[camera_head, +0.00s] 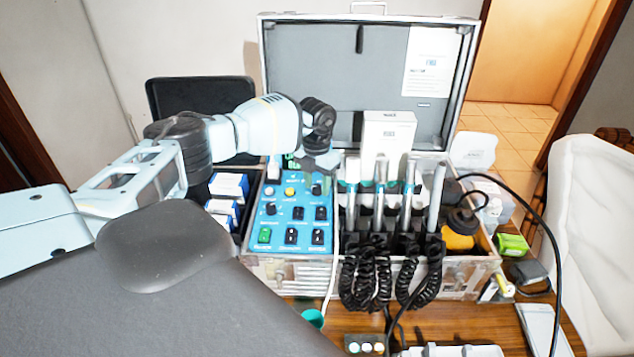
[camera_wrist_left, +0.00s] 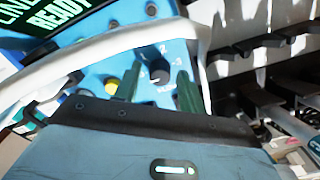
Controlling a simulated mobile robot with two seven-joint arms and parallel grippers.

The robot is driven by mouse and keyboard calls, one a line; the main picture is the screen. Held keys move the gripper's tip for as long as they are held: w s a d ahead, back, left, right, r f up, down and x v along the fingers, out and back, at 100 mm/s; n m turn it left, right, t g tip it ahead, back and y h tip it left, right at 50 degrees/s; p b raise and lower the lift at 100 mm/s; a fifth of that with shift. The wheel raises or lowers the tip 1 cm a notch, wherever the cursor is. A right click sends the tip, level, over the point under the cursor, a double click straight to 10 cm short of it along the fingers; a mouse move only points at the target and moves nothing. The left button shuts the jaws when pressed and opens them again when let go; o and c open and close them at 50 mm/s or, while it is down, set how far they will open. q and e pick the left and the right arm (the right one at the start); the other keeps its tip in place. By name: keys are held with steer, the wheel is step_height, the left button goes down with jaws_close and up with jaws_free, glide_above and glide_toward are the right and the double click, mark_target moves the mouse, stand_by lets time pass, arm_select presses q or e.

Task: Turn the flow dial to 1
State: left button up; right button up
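The blue control panel (camera_head: 291,238) sits in the open case, with several knobs and switches. The flow dial appears to be the small black knob (camera_head: 316,189) at the panel's upper right. In the left wrist view this black dial (camera_wrist_left: 157,69) shows printed numbers around it, with a 2 and a 3 legible. Its exact setting is unclear. My left gripper (camera_head: 320,172) is over this upper right corner of the panel. In the wrist view its two dark green fingers (camera_wrist_left: 158,82) are apart, one on each side of the dial. Contact cannot be told. My right gripper is not in view.
A yellow knob (camera_head: 290,191) is left of the dial. A green-lit screen (camera_wrist_left: 58,18) reads READY. A white hose (camera_head: 334,262) runs down the panel's right edge. Upright handpieces (camera_head: 380,190) with coiled black cords stand close right. The raised case lid (camera_head: 315,75) is behind.

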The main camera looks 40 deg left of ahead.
arm_select(q)
steer(key=c, duration=0.8)
steer(key=shift+m, duration=0.4)
steer(key=m, duration=0.5)
steer(key=shift+d+m+b, duration=0.1)
steer(key=shift+m+b, duration=0.2)
steer(key=shift+b, duration=0.05)
steer(key=m, duration=0.3)
steer(key=shift+m+y, duration=0.3)
steer(key=shift+m, duration=0.1)
steer(key=shift+m+b, duration=0.35)
steer(key=shift+m, duration=0.25)
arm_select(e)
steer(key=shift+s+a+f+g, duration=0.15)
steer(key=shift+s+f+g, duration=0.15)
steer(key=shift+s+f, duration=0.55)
arm_select(q)
steer(key=shift+r+m, duration=0.1)
steer(key=shift+m, duration=0.2)
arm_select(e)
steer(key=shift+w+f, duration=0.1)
arm_select(q)
steer(key=o, duration=1)
steer(key=shift+c, duration=0.2)
